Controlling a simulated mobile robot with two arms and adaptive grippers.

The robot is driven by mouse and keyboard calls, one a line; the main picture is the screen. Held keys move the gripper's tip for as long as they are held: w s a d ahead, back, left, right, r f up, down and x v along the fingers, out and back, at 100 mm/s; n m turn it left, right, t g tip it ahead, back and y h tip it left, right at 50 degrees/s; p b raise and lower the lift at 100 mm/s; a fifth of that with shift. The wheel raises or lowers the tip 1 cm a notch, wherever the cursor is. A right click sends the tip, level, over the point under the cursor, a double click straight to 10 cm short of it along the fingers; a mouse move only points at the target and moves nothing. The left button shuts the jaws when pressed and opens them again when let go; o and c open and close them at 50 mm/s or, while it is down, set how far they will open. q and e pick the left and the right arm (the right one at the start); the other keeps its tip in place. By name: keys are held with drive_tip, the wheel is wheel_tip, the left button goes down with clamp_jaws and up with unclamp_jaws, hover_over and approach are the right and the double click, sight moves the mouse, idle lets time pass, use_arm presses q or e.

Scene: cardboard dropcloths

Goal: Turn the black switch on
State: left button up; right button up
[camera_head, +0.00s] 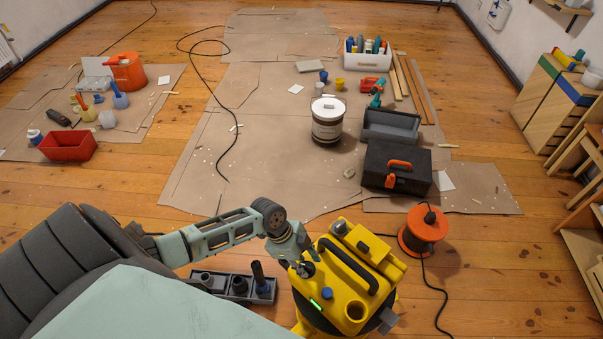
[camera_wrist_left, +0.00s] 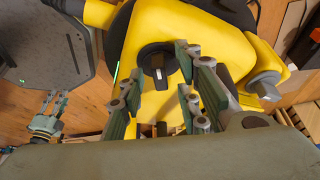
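The black switch (camera_wrist_left: 156,60) is a round black knob with a pale mark on the yellow vacuum cleaner (camera_wrist_left: 205,22). In the head view the yellow vacuum cleaner (camera_head: 345,290) stands at the bottom, with a small green light lit on its top. My left gripper (camera_wrist_left: 162,85) is open, its fingers spread on either side of the knob in the wrist view; I cannot tell if they touch it. In the head view my left gripper (camera_head: 303,268) is at the vacuum's left top edge and hides the switch. My right gripper (camera_wrist_left: 55,102) shows small in the left wrist view, fingers apart and empty.
A grey tray of dark nozzles (camera_head: 235,287) lies left of the vacuum. An orange cable reel (camera_head: 423,231) stands to its right, its black cable on the floor. A black toolbox (camera_head: 398,165) and white bucket (camera_head: 327,120) stand on cardboard behind.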

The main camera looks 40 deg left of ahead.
use_arm(q)
drive_tip(key=v, duration=1.2)
drive_tip(key=shift+f, duration=0.1)
